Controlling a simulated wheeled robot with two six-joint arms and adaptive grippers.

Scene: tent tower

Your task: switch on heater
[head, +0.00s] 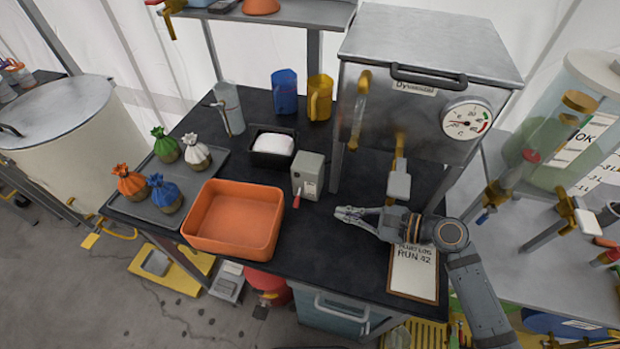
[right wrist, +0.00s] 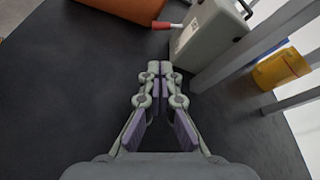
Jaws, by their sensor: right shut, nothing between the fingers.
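A small grey box (head: 309,175) with a red-handled lever (head: 296,201) stands on the black table. The lever slants down at its front in the head view. In the right wrist view the box (right wrist: 208,38) is at the top, and the red lever handle (right wrist: 161,25) sticks out to its left. A metal tank (head: 415,105) with a round dial (head: 466,121) stands on legs behind. My right gripper (head: 340,212) is shut and empty, to the right of the lever and apart from it. Its closed fingertips (right wrist: 160,68) point towards the box. My left gripper is not in view.
An orange tray (head: 235,245) lies left of the lever. A black tray (head: 257,157) with a white lump sits behind it. A clipboard (head: 428,277) lies partly under my right arm. The tank's legs stand right of the box. The table's front middle is clear.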

